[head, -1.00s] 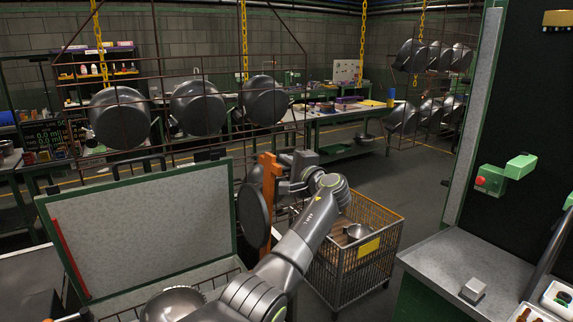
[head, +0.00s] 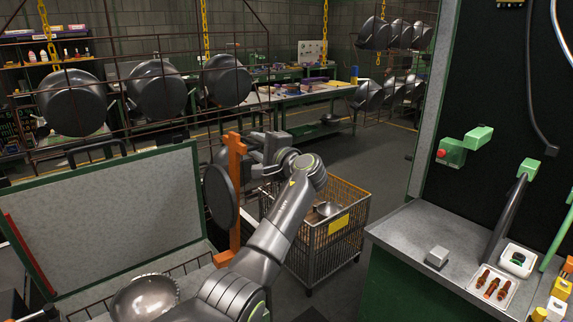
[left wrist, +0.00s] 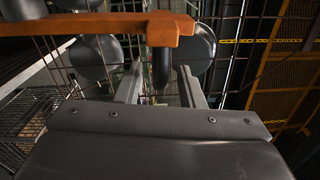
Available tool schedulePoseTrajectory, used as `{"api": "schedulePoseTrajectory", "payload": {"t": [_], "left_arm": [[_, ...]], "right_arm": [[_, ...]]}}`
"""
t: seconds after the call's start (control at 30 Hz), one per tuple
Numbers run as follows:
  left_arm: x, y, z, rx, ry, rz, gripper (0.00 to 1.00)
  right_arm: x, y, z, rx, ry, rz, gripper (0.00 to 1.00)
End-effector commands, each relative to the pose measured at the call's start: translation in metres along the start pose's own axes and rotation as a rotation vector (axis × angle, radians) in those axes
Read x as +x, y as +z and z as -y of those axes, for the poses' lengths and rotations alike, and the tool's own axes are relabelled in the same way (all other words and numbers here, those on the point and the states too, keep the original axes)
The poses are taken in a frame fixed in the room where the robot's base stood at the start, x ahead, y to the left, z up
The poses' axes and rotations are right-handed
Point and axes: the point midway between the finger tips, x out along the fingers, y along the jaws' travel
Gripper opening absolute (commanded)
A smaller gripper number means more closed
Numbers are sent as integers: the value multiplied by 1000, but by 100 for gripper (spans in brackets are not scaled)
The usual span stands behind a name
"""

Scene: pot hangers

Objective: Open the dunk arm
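An orange upright post with a crossbar (head: 235,185), which I take to be the dunk arm, stands in the middle of the head view. A dark round disc (head: 219,197) shows at its left side. My left gripper (head: 252,150) is beside the top of the post; its fingertips are hard to see there. In the left wrist view the gripper (left wrist: 160,88) has its two fingers apart. The orange bar (left wrist: 95,24) crosses above them, and a dark rounded peg (left wrist: 161,66) hangs between the fingers. I cannot tell whether they touch it. My right gripper is not in view.
A grey panel with a green frame (head: 105,215) stands at left, with a metal bowl (head: 143,297) below. A wire cart (head: 320,258) is behind my arm. Pots (head: 157,90) hang on a rack behind. A grey counter (head: 400,225) with small trays is at right.

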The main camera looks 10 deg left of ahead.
Motion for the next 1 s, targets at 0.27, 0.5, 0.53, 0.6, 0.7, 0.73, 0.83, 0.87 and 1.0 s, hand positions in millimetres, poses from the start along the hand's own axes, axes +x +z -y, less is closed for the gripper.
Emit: {"api": "schedulePoseTrajectory", "payload": {"t": [0.27, 0.5, 0.53, 0.6, 0.7, 0.73, 0.83, 0.87, 1.0], "left_arm": [[-69, -2, -5, -5, 2, -5, 35], [-117, -1, -3, -2, 1, -3, 35], [-122, -1, -3, -2, 1, -3, 35], [-130, -1, -2, -3, 0, -2, 35], [-137, 0, -1, -2, 0, -1, 35], [-138, 0, 0, -1, 0, -1, 35], [-140, 0, 0, -1, -1, 0, 35], [-140, 0, 0, 0, -1, 0, 35], [-139, 0, 1, -1, -1, 0, 35]], "right_arm": [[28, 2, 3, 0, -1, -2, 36], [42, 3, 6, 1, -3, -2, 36], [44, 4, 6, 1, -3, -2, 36], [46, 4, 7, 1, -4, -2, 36], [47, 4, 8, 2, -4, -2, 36], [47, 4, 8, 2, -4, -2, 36], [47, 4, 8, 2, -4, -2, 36], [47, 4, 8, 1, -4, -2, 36], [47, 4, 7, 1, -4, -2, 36]]}}
